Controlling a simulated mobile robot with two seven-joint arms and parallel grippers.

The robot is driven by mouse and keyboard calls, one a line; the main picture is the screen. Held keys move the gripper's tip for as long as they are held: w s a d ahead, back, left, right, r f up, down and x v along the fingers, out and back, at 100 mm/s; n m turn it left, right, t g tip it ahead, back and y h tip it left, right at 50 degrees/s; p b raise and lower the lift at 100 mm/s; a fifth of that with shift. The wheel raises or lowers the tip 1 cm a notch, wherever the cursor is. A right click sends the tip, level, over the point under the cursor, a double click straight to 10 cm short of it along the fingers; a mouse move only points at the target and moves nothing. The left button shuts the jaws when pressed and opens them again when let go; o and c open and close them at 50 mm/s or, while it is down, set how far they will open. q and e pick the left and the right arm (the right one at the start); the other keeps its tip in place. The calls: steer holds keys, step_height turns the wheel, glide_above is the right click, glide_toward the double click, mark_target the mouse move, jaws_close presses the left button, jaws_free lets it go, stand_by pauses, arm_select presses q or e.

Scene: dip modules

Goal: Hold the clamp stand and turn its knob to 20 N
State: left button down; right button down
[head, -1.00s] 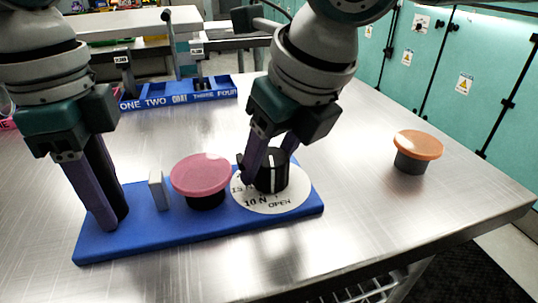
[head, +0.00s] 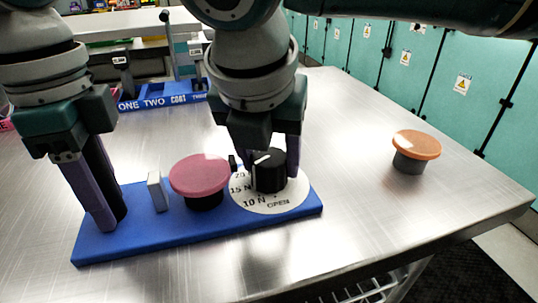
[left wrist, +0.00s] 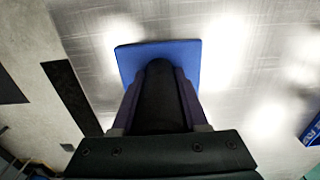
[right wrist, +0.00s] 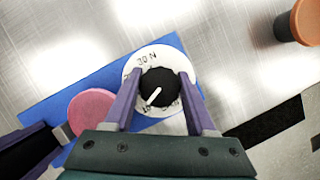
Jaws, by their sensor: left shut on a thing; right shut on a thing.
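The clamp stand has a blue base (head: 150,235) lying on the metal table. Its black upright post (left wrist: 160,95) is between the purple fingers of my left gripper (head: 112,218), which is shut on it. The black knob (head: 268,172) sits on a white dial (head: 270,204) at the base's right end. My right gripper (right wrist: 153,92) is shut around the knob, one finger on each side. The knob's white line points to the left in the head view, towards the 20 and 15 N marks; the exact mark is unclear. A pink round cap (head: 200,174) stands on the base between the grippers.
A small white block (head: 157,191) stands on the base beside the pink cap. An orange-topped knob (head: 416,148) stands apart on the right of the table. A blue labelled rack (head: 165,97) is at the back. The table's front right is clear.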

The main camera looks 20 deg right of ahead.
steer(key=m+g, duration=0.1)
steer(key=m, duration=0.2)
steer(key=m+g+h, duration=0.1)
steer(key=m, duration=0.2)
steer(key=shift+h, duration=0.3)
steer(key=m+g, duration=0.1)
steer(key=m, duration=0.2)
steer(key=m+g, duration=0.1)
steer(key=m, duration=0.2)
steer(key=shift+r+h, duration=0.1)
steer(key=shift+h, duration=0.2)
steer(key=shift+c, duration=1.1)
jaws_free()
steer(key=shift+s, duration=0.1)
steer(key=v, duration=0.7)
steer(key=shift+r, duration=0.2)
